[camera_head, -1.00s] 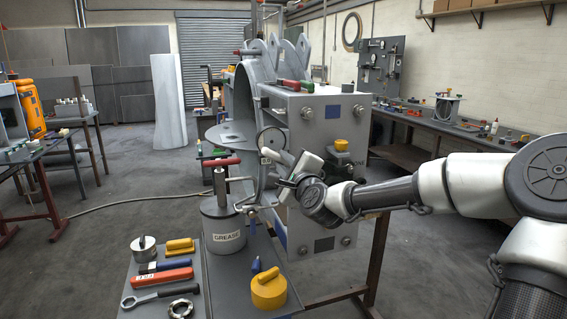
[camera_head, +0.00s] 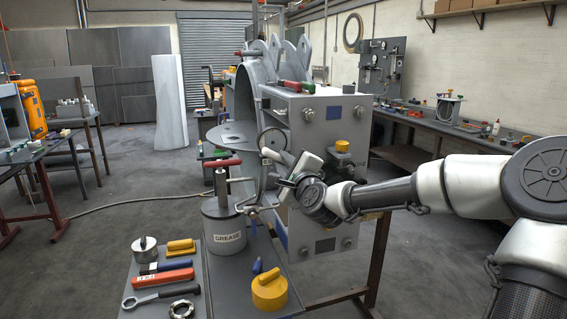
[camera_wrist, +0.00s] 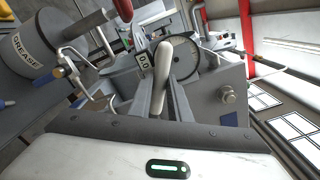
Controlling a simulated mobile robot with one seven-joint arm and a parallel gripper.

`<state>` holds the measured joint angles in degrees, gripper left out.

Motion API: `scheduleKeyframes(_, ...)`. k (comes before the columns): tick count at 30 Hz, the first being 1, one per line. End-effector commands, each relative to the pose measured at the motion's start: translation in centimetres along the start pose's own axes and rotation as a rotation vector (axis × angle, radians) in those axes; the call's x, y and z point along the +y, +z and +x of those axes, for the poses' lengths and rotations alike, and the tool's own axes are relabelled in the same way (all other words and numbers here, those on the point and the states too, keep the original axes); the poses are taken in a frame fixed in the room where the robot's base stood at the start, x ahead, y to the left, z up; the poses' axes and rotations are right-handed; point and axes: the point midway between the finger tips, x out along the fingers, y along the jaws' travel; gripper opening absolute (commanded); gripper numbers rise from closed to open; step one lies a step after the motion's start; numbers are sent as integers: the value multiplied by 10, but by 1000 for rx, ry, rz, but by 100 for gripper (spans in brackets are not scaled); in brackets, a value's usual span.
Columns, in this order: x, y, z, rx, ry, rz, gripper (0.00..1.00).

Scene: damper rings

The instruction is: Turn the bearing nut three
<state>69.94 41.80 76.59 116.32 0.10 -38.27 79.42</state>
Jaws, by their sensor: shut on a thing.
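My gripper (camera_head: 286,186) is at the front side of the large grey housing (camera_head: 320,215). In the wrist view its fingers (camera_wrist: 163,88) are shut on a pale, rounded handle (camera_wrist: 165,62). A small display reading 0.0 (camera_wrist: 144,60) sits beside the handle. A thin dark ring (camera_wrist: 181,57) lies just beyond it; the ring also shows in the head view (camera_head: 272,141). I cannot tell whether the handle tool touches the ring. No number three is readable, and the fingers and handle hide part of the area behind them.
A grease pot (camera_head: 223,225) with a red-handled pump stands close left of my gripper. A tray of tools (camera_head: 140,318) and a yellow round part (camera_head: 269,291) lie in front. A long workbench (camera_head: 455,122) runs behind right.

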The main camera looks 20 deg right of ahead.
Motion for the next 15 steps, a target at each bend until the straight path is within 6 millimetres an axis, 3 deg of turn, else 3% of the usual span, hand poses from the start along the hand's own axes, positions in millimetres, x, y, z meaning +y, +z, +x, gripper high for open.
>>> scheduleKeyframes(15, -1, 0, 12, -1, -1, 0, 0)
